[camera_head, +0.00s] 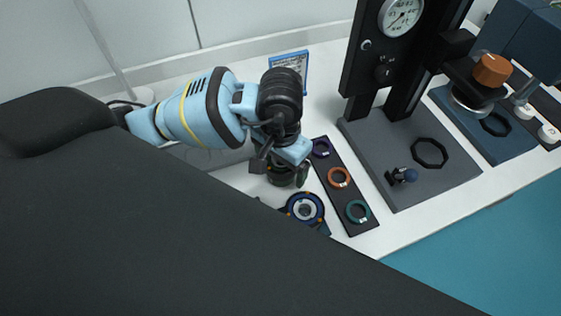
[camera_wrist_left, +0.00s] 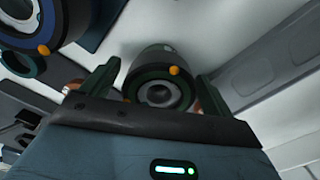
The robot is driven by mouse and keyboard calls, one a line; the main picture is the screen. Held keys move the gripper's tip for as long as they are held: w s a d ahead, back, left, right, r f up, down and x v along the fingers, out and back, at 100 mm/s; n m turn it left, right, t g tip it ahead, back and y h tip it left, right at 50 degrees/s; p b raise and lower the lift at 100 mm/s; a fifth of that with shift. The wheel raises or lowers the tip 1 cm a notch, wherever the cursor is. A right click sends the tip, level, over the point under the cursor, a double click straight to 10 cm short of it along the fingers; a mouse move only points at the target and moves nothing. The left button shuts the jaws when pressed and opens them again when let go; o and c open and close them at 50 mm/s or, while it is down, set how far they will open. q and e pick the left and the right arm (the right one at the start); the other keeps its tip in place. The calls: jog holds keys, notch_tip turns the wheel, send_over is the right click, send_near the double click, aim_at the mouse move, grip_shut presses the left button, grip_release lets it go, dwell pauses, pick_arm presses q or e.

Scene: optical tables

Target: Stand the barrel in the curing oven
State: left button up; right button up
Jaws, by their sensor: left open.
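The barrel looks like a dark, lens-like cylinder (camera_wrist_left: 158,92) with a pale ring inside its end and an orange dot on its rim. In the wrist view it sits between the two fingers of my left gripper (camera_wrist_left: 156,84), which is open. In the head view my left gripper (camera_head: 284,168) points down over a dark round piece (camera_head: 279,177) on the white table, which seems to be the barrel and is partly hidden by the fingers. Contact cannot be told. I cannot tell which machine is the curing oven. My right gripper does not show.
A blue-ringed round part (camera_head: 305,208) stands close by. A dark strip (camera_head: 350,206) holds purple, orange and green rings. A black stand with a gauge (camera_head: 401,17) and a blue machine with an orange knob (camera_head: 491,70) stand right. A blue-framed sign (camera_head: 290,62) stands behind.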

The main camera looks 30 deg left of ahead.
pick_arm(q)
notch_tip(320, 180, up, 12)
jog(key=shift+r+p, duration=0.2)
jog(key=shift+p, duration=0.15)
jog(key=shift+o, duration=0.3)
